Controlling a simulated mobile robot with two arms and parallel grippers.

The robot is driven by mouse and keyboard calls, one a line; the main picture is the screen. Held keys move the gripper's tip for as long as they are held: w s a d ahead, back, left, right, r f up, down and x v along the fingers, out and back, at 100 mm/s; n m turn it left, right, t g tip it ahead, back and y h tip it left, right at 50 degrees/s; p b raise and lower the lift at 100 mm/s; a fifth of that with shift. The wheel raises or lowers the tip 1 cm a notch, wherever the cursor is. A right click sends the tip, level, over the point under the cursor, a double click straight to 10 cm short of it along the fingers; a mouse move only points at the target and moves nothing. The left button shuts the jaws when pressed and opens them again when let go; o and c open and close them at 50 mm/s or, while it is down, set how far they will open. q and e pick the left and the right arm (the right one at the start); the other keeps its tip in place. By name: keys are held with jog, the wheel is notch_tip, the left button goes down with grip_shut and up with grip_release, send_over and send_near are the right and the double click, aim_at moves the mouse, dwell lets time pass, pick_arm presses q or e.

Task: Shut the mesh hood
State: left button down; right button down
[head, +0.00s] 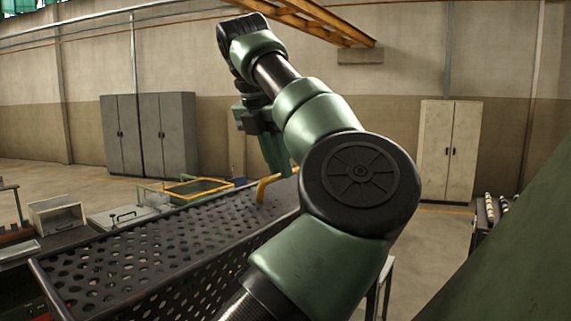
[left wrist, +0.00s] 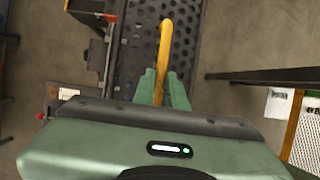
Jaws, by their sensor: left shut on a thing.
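The mesh hood (head: 150,245) is a dark perforated metal panel stretching from the lower left to the middle of the head view. It also shows in the left wrist view (left wrist: 135,50). A yellow bar handle (head: 264,187) stands at its far right end; in the left wrist view the handle (left wrist: 165,38) runs up from between the fingers. My left gripper (head: 280,163) is shut on this handle. Its green fingers (left wrist: 160,75) show on both sides of the bar. My arm hides part of the hood's right side. I cannot tell how far open the hood is. My right gripper is out of view.
A yellow-rimmed tray (head: 197,188) and a grey box (head: 56,214) stand beyond the hood to the left. Grey cabinets (head: 150,134) and a cream cabinet (head: 449,150) line the back wall. A roller rack (head: 490,212) is at right. Open floor lies behind.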

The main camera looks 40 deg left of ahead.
pick_arm(q)
jog(key=s+a+f, duration=0.1)
jog(key=a+f, duration=0.2)
jog(key=a, duration=0.7)
jog(key=s+a+f, duration=0.1)
jog(key=a+f, duration=0.3)
jog(key=a, duration=0.7)
jog(key=shift+s, duration=0.1)
jog(key=c, duration=1.7)
grip_release()
jog(key=shift+o, duration=1.2)
jog(key=shift+a+f, duration=0.2)
